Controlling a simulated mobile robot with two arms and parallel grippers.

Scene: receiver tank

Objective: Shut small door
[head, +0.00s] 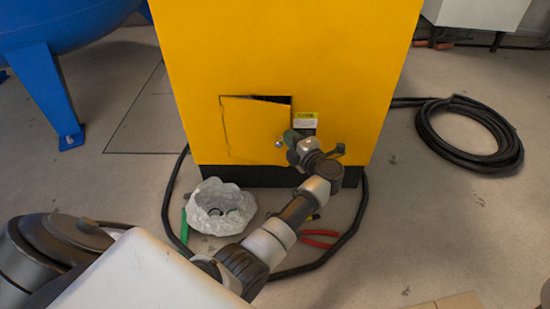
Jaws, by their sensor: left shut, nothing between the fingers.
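The small door (252,130) is a yellow panel low on the front of the yellow cabinet (290,50). It stands slightly ajar: a dark gap shows along its top, widest at the right corner. A small round knob (279,143) sits near its right edge. My left gripper (288,139) is shut and empty at the right edge of the door, close beside the knob. Whether it touches the door or knob I cannot tell. My wrist hides the lower right of the opening. My right gripper is not in view.
A blue tank leg (52,95) stands at left. The floor at right is mostly clear.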

